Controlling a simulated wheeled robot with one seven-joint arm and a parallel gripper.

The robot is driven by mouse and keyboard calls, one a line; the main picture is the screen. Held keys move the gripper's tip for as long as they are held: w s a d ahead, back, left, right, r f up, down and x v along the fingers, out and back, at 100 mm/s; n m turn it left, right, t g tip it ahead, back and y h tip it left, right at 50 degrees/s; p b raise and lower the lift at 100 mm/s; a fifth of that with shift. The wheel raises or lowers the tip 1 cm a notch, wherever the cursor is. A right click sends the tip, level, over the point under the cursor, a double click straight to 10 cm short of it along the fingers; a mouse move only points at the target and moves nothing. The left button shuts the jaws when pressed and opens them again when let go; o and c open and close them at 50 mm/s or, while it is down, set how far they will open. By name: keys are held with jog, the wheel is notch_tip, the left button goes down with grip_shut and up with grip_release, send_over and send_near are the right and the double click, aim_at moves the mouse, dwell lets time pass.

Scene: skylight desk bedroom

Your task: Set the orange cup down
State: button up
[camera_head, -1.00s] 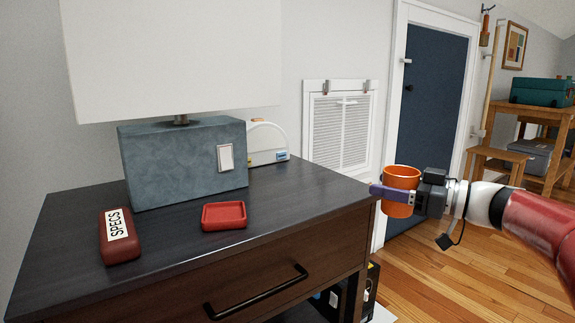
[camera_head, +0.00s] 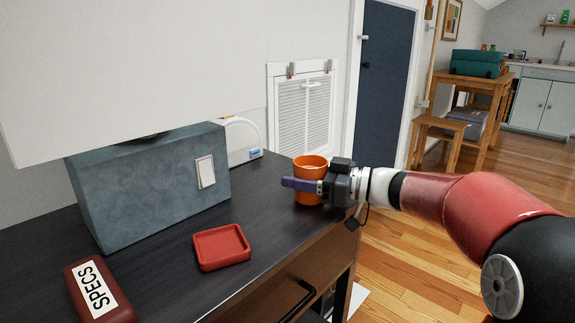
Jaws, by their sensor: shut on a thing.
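The orange cup (camera_head: 311,168) is upright between the jaws of my gripper (camera_head: 304,187), at the right end of the dark nightstand top (camera_head: 265,205). One purple finger crosses the front of the cup; the far finger is hidden behind it. The cup is over or just at the right edge of the top. I cannot tell whether its base touches the surface, since the lower part is partly covered by the gripper.
A blue-grey lamp base (camera_head: 150,184) and a white rounded device (camera_head: 242,141) stand behind. The top between tray and cup is clear.

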jog(key=shift+f, duration=0.15)
jog(key=shift+d, duration=0.15)
jog(key=shift+b, duration=0.3)
jog(key=shift+f+b, duration=0.2)
jog(key=shift+b, duration=0.1)
jog(key=o, duration=1.1)
jog(key=shift+r, duration=0.1)
jog(key=shift+c, duration=0.2)
jog(key=shift+r+p, duration=0.25)
jog(key=shift+p, duration=1)
